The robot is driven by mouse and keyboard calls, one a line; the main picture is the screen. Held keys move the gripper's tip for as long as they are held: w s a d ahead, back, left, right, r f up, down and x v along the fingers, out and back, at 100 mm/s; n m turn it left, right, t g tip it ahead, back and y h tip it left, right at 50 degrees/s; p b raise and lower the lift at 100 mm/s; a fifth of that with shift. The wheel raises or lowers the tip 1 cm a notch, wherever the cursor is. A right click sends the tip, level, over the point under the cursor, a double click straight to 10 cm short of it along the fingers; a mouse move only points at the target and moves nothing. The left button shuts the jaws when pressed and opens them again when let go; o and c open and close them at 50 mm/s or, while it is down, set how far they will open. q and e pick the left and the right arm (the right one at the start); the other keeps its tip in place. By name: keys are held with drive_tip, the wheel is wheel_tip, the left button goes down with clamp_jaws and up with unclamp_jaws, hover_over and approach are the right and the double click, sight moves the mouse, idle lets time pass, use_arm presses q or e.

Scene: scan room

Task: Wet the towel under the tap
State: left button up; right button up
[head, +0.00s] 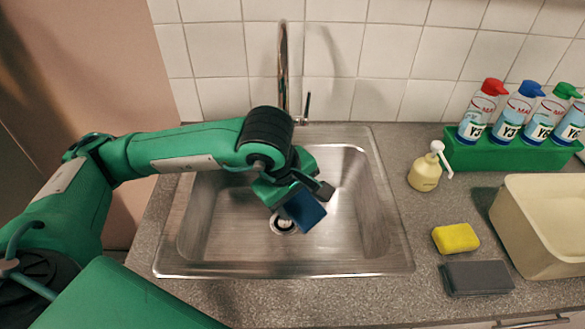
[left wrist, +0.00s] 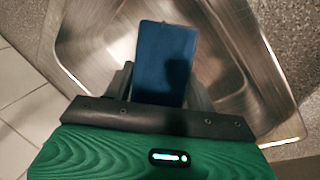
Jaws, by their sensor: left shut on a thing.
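The towel (head: 304,209) is a small dark blue piece held over the steel sink (head: 207,235). My left gripper (head: 296,196) is shut on it, above the basin near the drain. In the left wrist view the blue towel (left wrist: 165,60) sticks out beyond the fingers of my left gripper (left wrist: 160,92), with the basin below. The tap (head: 283,65) stands behind the sink with a lever at its right. My right gripper is not in view.
On the right of the counter (head: 400,150) are a soap pump bottle (head: 425,172), a yellow sponge (head: 456,238), a dark grey pad (head: 478,277) and a cream bin (head: 520,235). A green rack (head: 480,155) holds several spray bottles. A tiled wall closes the back.

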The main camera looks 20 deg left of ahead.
use_arm(q)
drive_tip(key=shift+s+d+r, duration=0.5)
drive_tip(key=shift+s+d, duration=0.05)
drive_tip(key=shift+s, duration=0.25)
drive_tip(key=shift+s+d+r, duration=0.5)
drive_tip(key=shift+s, duration=0.25)
